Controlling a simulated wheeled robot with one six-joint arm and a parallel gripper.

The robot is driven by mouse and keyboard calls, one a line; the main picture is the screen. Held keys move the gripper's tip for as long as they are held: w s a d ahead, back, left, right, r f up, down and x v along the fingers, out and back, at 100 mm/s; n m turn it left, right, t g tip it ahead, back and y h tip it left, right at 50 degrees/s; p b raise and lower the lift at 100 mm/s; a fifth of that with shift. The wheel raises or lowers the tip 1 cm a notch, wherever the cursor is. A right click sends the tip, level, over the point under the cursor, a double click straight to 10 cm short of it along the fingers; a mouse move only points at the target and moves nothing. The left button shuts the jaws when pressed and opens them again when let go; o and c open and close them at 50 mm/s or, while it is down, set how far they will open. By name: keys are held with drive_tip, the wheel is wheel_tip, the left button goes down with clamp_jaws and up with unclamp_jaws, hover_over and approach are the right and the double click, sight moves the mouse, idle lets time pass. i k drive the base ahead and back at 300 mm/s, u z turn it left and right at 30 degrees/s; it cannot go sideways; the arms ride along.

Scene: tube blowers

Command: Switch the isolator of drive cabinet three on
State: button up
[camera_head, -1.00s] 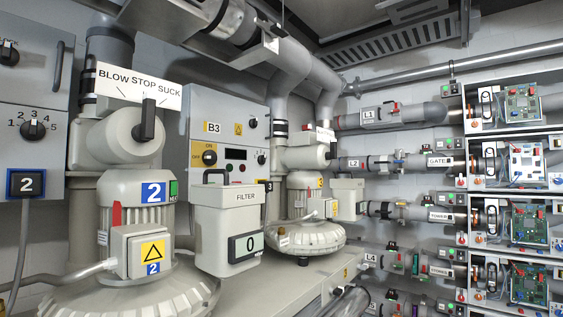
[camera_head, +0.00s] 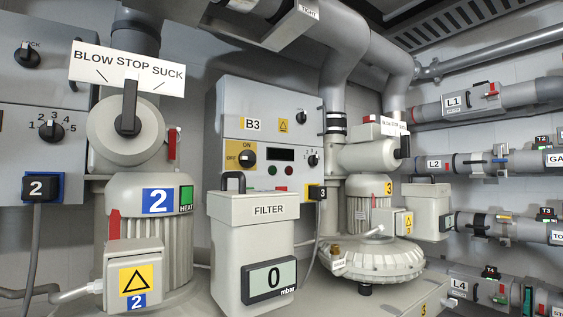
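Drive cabinet three (camera_head: 230,122) is the light grey box marked B3 on the back wall, in the middle of the head view. Its isolator (camera_head: 248,158) is a black rotary knob on a yellow plate at the cabinet's lower left. The plate reads ON above the knob and OFF to its left. The knob is too small to tell for sure which mark it points to. A dark display (camera_head: 281,154) and a second small knob (camera_head: 313,161) are to its right. My gripper is not in view.
The filter box (camera_head: 232,233) with a top handle stands in front of the cabinet's lower part. Blower two (camera_head: 118,200) is at left, blower three (camera_head: 370,258) at right. A grey duct (camera_head: 345,60) passes right of the cabinet. Pipes L1 (camera_head: 466,103) and L2 (camera_head: 480,163) run at right.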

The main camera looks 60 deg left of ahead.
sight(247, 157)
drive_tip(key=u, duration=0.05)
drive_tip(key=i, duration=1.05)
drive_tip(key=u, duration=2.2)
